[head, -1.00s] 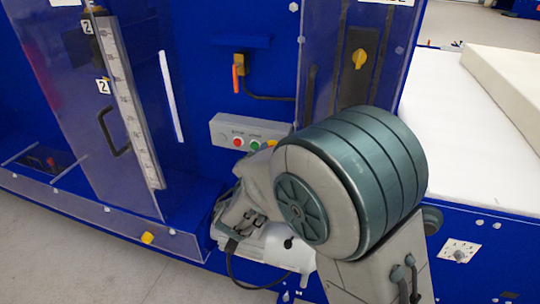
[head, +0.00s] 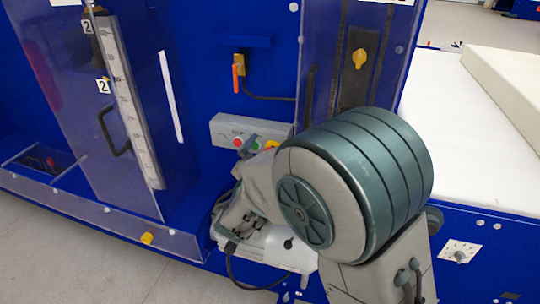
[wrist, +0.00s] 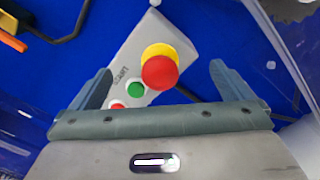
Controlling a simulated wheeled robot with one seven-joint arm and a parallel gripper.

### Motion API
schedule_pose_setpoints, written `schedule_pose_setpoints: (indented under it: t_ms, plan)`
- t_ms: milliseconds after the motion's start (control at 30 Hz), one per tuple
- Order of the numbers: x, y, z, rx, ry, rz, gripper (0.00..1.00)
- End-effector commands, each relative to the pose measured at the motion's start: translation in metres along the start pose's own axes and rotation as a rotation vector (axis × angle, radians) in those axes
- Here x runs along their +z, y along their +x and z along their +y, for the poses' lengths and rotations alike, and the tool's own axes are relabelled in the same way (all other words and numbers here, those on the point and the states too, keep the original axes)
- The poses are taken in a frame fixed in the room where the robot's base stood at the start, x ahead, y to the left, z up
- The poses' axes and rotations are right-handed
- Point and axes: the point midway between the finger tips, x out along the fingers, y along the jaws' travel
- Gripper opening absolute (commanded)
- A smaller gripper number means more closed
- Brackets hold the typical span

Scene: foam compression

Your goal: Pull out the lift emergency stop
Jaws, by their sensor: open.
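The lift emergency stop is a red mushroom button (wrist: 160,72) on a yellow collar (wrist: 161,51) at one end of a grey control box (wrist: 135,45). In the head view the box (head: 226,131) is fixed to the blue machine, and only a bit of the yellow collar (head: 272,145) shows beside my arm. My gripper (wrist: 159,68) is open in the wrist view, with one finger on each side of the red button. Neither finger visibly touches it. How far the fingertips reach in depth is unclear. My arm hides most of the gripper in the head view.
A green button (wrist: 135,89) and a smaller red button (wrist: 117,105) sit on the same box, close to the left finger. An orange-handled valve (head: 237,78) is above the box. Clear guard panels (head: 95,110) stand to the left, and another is to the right.

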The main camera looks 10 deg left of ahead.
Motion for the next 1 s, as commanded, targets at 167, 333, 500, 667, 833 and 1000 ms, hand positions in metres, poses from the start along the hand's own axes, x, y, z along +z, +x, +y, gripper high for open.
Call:
schedule_pose_setpoints:
  t_ms: [167, 333, 500, 667, 833, 1000]
  plan:
    - [-0.002, -0.011, -0.001, 0.001, 0.0, 0.002, 1.0]
    - [-0.001, -0.025, -0.001, 0.001, 0.001, 0.001, 1.0]
    - [-0.001, -0.038, 0.0, 0.001, 0.001, 0.002, 1.0]
    - [-0.001, -0.051, -0.001, 0.001, 0.0, 0.002, 1.0]
    - [-0.001, -0.064, 0.0, 0.002, 0.002, 0.001, 1.0]
    - [0.0, -0.07, 0.0, 0.001, -0.001, 0.001, 1.0]
